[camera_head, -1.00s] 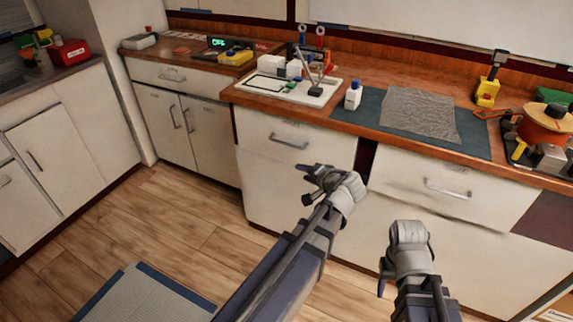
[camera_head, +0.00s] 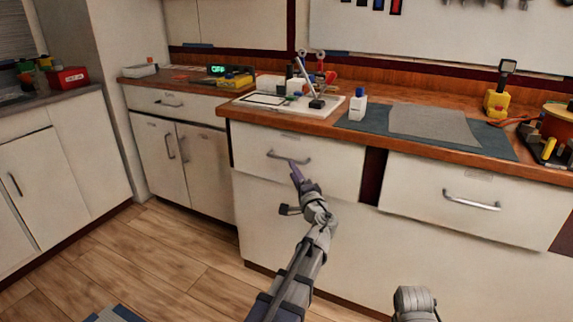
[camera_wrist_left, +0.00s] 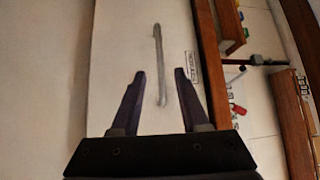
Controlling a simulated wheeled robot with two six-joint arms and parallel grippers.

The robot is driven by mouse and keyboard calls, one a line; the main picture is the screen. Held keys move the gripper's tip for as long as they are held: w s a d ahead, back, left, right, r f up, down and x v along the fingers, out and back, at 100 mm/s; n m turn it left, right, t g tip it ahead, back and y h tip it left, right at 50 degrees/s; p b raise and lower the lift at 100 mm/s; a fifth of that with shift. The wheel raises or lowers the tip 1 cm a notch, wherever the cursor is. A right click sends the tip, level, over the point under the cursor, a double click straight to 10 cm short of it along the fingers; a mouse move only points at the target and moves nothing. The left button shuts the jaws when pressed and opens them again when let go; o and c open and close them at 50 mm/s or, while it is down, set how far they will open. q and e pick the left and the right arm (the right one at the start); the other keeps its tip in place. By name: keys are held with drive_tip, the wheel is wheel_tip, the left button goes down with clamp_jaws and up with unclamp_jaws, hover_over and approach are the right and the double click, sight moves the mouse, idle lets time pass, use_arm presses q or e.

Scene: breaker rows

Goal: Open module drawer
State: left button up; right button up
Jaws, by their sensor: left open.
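The module drawer (camera_head: 335,172) is a white front under the wooden counter, left of the dark upright strip. Its metal bar handle (camera_head: 289,158) is horizontal in the head view. My left gripper (camera_head: 291,191) is open in front of this drawer, just below the handle. In the left wrist view, the handle (camera_wrist_left: 159,62) stands upright in the picture, its near end in line with the gap between the two dark fingers (camera_wrist_left: 159,72). Nothing is gripped, and contact is not visible. A small label (camera_wrist_left: 190,68) sits beside the handle. My right gripper's fingers are out of the picture.
Another drawer (camera_head: 469,213) with a bar handle is to the right. Cupboard doors (camera_head: 168,152) stand to the left. The counter holds a white board (camera_head: 270,107), a white bottle (camera_head: 357,105) and a dark mat (camera_head: 362,122).

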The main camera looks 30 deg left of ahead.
sight(286, 160)
use_arm(q)
drive_tip(key=p+x, duration=0.1)
drive_tip(key=x, duration=0.6)
drive_tip(key=shift+w+a, duration=0.25)
drive_tip(key=shift+w, duration=0.05)
clamp_jaws()
idle(1.2)
